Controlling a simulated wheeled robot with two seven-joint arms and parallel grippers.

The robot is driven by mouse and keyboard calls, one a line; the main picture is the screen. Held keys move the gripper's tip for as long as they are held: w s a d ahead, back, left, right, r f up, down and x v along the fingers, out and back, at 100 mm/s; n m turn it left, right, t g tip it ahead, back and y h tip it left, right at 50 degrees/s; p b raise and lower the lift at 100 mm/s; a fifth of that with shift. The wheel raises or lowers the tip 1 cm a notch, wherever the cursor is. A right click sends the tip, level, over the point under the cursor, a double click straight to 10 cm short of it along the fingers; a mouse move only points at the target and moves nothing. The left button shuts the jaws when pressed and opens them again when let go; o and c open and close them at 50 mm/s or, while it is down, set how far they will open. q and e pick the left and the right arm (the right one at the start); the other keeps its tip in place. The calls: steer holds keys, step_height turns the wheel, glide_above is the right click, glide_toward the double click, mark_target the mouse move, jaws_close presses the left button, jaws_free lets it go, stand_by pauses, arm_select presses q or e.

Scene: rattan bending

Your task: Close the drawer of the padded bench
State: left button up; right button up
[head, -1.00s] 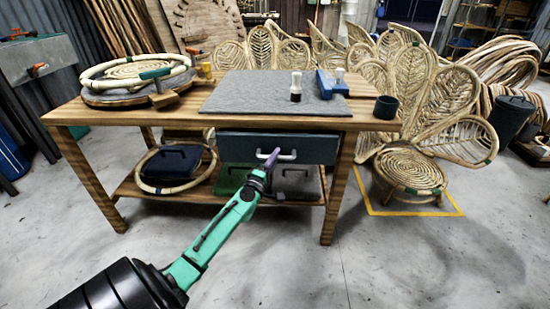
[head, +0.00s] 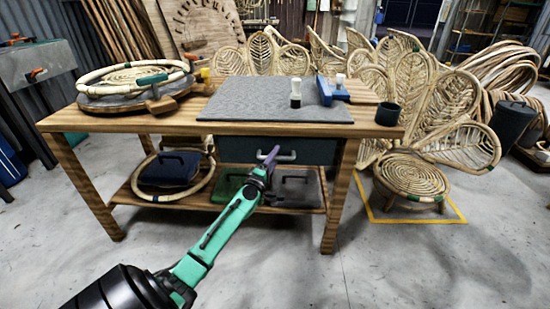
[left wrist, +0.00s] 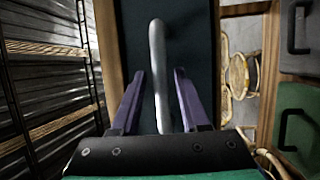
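The bench (head: 100,126) has a wooden top and frame, with a grey pad (head: 245,100) on top. Its dark blue-grey drawer (head: 315,149) sits under the top, its front looking about flush with the top's front edge. A pale bar handle (head: 290,157) is on the drawer front. My left gripper (head: 271,156) is at the handle. In the left wrist view, its purple fingers (left wrist: 159,98) stand either side of the handle bar (left wrist: 157,50), with a gap on both sides. My right gripper is not in view.
The lower shelf (head: 150,200) holds a blue case (head: 168,170) in a rattan ring, plus green and grey cases. A rattan chair (head: 415,175) stands right of the bench. The floor in front is clear.

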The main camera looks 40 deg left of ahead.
arm_select(q)
steer(key=shift+f, duration=0.1)
steer(key=shift+s+d+f, duration=0.15)
steer(key=shift+s+f, duration=0.05)
steer(key=shift+s, duration=0.2)
steer(key=b+v, duration=0.1)
steer(key=v, duration=1.2)
steer(key=shift+s+r, duration=0.15)
steer(key=shift+s, duration=0.2)
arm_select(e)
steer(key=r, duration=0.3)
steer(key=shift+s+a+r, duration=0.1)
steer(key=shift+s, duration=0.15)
